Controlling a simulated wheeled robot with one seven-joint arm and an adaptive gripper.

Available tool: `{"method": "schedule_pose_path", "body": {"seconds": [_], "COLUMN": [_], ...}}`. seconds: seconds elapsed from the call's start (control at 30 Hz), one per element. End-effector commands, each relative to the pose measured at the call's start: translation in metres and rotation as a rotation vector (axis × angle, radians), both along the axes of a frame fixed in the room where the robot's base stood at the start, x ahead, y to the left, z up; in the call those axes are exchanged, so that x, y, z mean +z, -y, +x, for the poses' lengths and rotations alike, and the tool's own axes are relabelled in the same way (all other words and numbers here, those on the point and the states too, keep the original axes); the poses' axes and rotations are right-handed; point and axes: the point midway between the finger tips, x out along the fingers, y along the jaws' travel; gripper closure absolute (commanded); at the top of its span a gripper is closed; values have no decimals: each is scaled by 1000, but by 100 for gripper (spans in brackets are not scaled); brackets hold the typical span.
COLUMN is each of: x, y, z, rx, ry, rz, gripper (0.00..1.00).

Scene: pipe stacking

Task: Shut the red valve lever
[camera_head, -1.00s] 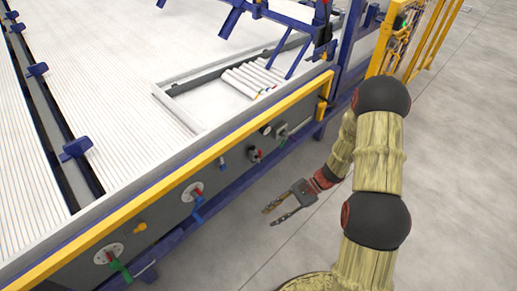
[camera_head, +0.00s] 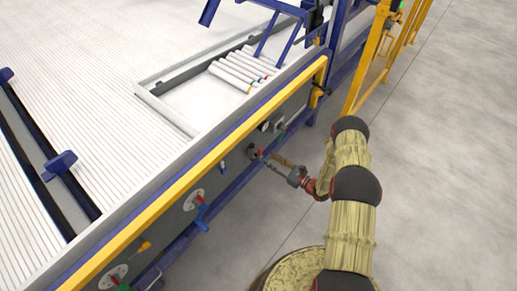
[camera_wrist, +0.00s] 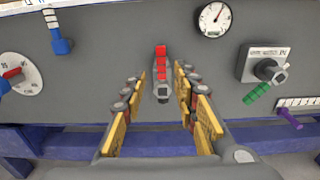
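The red valve lever (camera_wrist: 161,62) stands upright on the grey panel, above a grey hexagonal nut, in the middle of the wrist view. In the head view it is a small red spot (camera_head: 261,153) on the panel, partly hard to make out near my fingertips. My gripper (camera_wrist: 161,76) is open, with its yellow-padded fingers on either side of the lever and nut. No contact with the lever is visible. In the head view my gripper (camera_head: 271,159) reaches toward the panel from the right.
A gauge (camera_wrist: 215,19) sits above right of the lever, and a green-handled valve (camera_wrist: 258,92) is at right. A blue handle (camera_wrist: 60,40) and a red-marked dial (camera_wrist: 14,74) are at left. A blue beam (camera_wrist: 60,140) runs below. Open floor (camera_head: 430,200) lies right.

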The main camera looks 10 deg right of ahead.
Motion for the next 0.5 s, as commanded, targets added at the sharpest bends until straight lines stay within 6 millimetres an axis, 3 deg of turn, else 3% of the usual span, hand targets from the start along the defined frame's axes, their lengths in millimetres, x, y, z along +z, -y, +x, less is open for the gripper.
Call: {"method": "schedule_pose_path", "body": {"seconds": [0.17,0.5], "x": [6,5], "y": [-4,-35], "z": [11,50], "rx": [-10,-8], "ry": [24,23], "rz": [8,8], "gripper": [70,70]}}
